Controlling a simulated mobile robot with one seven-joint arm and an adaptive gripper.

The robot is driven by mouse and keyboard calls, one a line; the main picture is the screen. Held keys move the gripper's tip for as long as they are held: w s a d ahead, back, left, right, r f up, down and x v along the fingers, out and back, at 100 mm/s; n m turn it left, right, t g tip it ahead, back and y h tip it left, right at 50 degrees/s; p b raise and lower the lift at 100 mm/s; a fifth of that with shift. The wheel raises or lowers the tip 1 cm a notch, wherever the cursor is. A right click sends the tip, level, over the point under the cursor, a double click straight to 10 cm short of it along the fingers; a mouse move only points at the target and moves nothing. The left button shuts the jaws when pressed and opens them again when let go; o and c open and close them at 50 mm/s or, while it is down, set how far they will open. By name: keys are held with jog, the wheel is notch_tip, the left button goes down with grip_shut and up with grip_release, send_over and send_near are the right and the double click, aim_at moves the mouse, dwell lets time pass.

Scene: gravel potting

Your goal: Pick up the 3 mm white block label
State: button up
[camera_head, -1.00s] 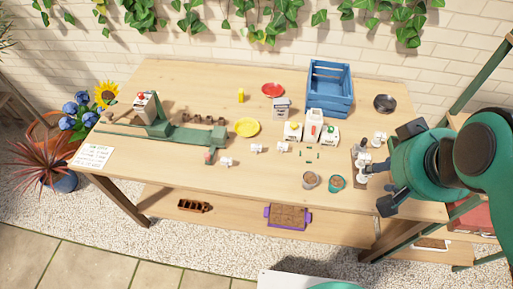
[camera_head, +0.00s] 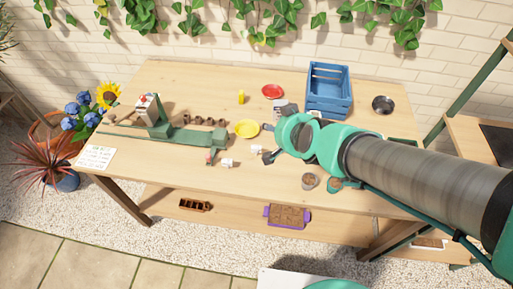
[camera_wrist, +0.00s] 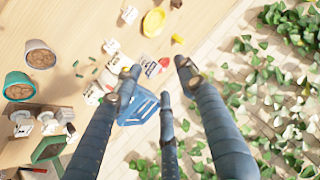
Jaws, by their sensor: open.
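Small white block labels stand on the wooden table. In the head view one (camera_head: 228,162) is right of the green scale, and another (camera_head: 257,149) is partly hidden beside my gripper. In the wrist view two white blocks (camera_wrist: 110,46) (camera_wrist: 130,14) lie on the table. Their markings are too small to read, so I cannot tell which is the 3 mm one. My gripper (camera_head: 268,142) is over the middle of the table. In the wrist view its fingers (camera_wrist: 158,72) are spread apart, with nothing held between them.
The blue crate (camera_head: 329,103) stands at the back, near the fingers in the wrist view.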

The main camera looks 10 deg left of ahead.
jog(key=a+f+t+p, duration=0.1)
jog(key=a+f+t, duration=0.1)
jog(key=a+f, duration=0.75)
jog(key=s+d+f+t+h, duration=0.1)
jog(key=f, duration=0.2)
jog(key=s+d+f+t+h+p, duration=0.1)
jog(key=s+f, duration=0.1)
jog(key=f, duration=0.2)
jog(key=s+d+f, duration=0.1)
jog(key=f, duration=0.2)
jog(key=shift+s+d+f+t+h+p, duration=0.1)
jog(key=shift+s+f+t+h+p, duration=0.15)
jog(key=shift+t+h+p, duration=0.15)
jog(key=shift+w, duration=0.15)
jog(key=b, duration=0.2)
send_near(257, 151)
jog(key=x, duration=0.3)
jog(key=shift+f, duration=0.1)
jog(key=shift+w+f, duration=0.15)
jog(key=shift+w, duration=0.35)
jog(key=shift+w, duration=0.1)
